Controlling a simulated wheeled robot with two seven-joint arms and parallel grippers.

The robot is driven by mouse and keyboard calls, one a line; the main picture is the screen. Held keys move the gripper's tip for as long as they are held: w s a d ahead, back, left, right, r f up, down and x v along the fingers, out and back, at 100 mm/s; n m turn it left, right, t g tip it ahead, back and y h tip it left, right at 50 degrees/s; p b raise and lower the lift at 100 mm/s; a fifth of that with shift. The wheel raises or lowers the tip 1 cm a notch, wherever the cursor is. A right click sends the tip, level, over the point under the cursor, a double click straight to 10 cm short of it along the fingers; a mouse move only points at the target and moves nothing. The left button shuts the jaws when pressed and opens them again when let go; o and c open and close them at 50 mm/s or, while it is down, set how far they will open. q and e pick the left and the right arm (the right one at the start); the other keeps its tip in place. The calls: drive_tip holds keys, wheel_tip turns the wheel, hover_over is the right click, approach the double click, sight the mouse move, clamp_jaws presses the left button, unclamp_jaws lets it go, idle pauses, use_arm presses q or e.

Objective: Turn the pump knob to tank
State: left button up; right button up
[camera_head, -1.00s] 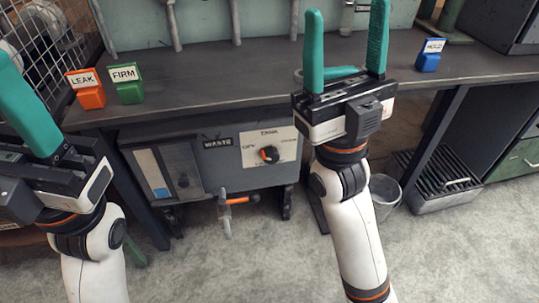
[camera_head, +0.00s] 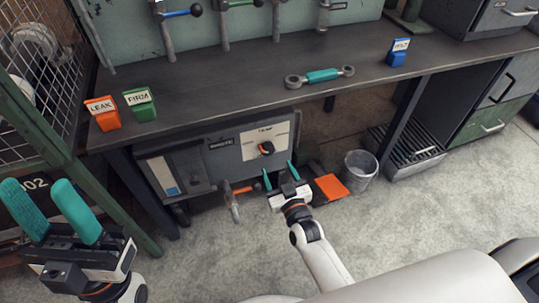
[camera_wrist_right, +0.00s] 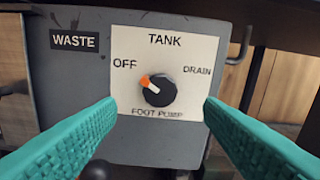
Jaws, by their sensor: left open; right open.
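The pump knob (camera_head: 266,148) is a round black dial with an orange pointer on a white plate under the bench. In the right wrist view the knob (camera_wrist_right: 158,90) points up and left toward OFF; TANK is printed above it, DRAIN to the right and FOOT PUMP below. My right gripper (camera_head: 280,176) is open and empty, just below and in front of the plate. Its teal fingers (camera_wrist_right: 160,125) flank the knob in the wrist view, apart from it. My left gripper (camera_head: 52,212) is open and empty at the lower left, away from the panel.
The bench edge (camera_head: 240,108) overhangs the panel. An orange-handled valve (camera_head: 236,192) sticks out below the panel, left of my right gripper. A bucket (camera_head: 359,170) and an orange pad (camera_head: 331,187) are to the right. A green-framed rack (camera_head: 75,175) stands left.

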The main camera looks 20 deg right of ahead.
sight(269, 152)
drive_tip(key=w+b, duration=0.2)
drive_tip(key=w, duration=0.5)
drive_tip(key=shift+w+a, duration=0.1)
drive_tip(key=shift+w, duration=0.05)
drive_tip(key=c, duration=1)
